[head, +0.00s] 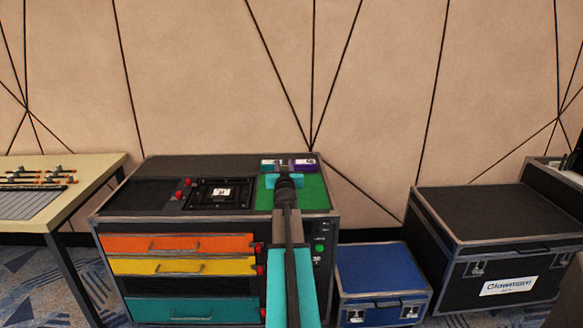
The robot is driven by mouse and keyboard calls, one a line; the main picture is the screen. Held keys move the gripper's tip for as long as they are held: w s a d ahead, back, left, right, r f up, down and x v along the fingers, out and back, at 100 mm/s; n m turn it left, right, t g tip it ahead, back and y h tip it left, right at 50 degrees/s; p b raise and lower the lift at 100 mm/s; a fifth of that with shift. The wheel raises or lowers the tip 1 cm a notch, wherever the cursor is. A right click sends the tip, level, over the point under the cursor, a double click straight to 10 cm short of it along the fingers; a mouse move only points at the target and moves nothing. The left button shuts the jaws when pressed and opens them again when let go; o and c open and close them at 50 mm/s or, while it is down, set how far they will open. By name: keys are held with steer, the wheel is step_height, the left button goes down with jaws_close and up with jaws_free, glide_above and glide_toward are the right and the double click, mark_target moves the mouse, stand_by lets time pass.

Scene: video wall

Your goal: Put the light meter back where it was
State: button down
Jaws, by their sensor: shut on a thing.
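My gripper (285,179) is over the green mat (314,196) on the right part of the black cabinet's top. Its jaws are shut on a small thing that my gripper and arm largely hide. A small teal device (271,163) and a small purple device (305,164), both with pale labels, show just beyond the jaws at the mat's back edge. I cannot tell from this view which of these is the light meter, or whether the held thing touches the mat.
The black cabinet (140,208) has orange, yellow and teal drawers, shut. A black framed panel (221,193) and red knobs lie left of the mat. A mixer table (95,170) stands left. A blue case (378,268) and a black case (480,214) stand right. A wall is behind.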

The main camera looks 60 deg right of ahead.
steer(key=shift+s+d+r+p, duration=0.15)
steer(key=shift+d+p, duration=0.45)
steer(key=shift+p, duration=1.4)
steer(key=shift+s+d+f+p, duration=0.15)
steer(key=shift+s+d+p, duration=0.05)
steer(key=shift+d+p, duration=0.35)
steer(key=shift+s+d+f+p, duration=0.1)
steer(key=shift+s+d+p, duration=0.05)
steer(key=shift+d+p, duration=0.35)
steer(key=shift+a, duration=0.1)
steer(key=shift+d, duration=0.25)
steer(key=shift+s+d+f, duration=0.1)
steer(key=shift+f, duration=1.75)
steer(key=shift+f, duration=0.1)
steer(key=c, duration=1.4)
jaws_free()
